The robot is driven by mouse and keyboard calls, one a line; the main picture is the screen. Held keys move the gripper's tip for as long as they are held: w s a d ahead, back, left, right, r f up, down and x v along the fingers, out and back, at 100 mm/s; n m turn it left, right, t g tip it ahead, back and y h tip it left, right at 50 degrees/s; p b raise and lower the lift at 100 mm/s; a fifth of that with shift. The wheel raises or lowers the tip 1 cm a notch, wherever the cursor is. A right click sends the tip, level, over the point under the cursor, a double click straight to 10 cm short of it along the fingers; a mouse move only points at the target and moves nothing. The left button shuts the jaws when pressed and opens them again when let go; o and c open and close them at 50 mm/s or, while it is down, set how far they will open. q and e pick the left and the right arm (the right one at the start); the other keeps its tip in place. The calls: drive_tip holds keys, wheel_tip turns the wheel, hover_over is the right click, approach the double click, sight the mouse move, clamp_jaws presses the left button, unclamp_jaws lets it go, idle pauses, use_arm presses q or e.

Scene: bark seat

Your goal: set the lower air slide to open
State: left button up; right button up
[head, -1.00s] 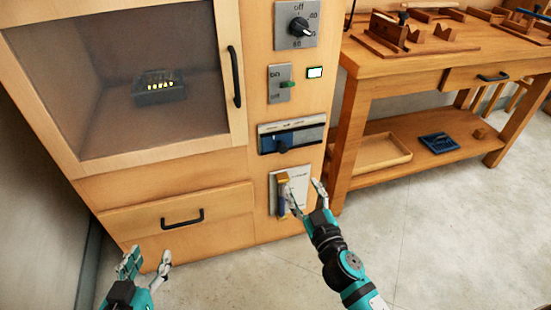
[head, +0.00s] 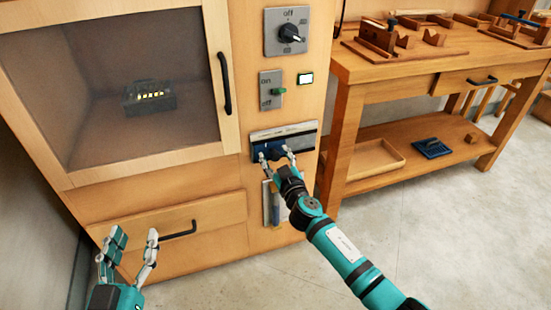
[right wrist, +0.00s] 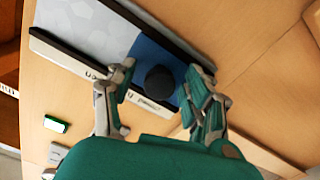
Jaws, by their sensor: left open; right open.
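The air slide (head: 309,131) is a wide plate on the cabinet front with dark rails, a blue sliding piece and a dark round knob. In the right wrist view the black knob (right wrist: 160,80) stands on the blue slide plate (right wrist: 145,50), with bare grey metal (right wrist: 80,22) beside it. The rail lettering is too small to read surely. My right gripper (head: 278,157) is open at the slide, its fingers on either side of the knob; I cannot tell whether they touch it. My left gripper (head: 132,238) is open and empty before the lower drawer.
Above the slide are an on/off switch (head: 271,91), a lit indicator (head: 305,79) and a rotary dial (head: 290,31). A lever panel (head: 268,202) sits below, partly hidden by my right arm. A drawer handle (head: 180,230) is lower left. A workbench (head: 375,72) stands right.

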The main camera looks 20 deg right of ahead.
drive_tip(key=shift+w, duration=0.15)
drive_tip(key=shift+c, duration=0.4)
clamp_jaws()
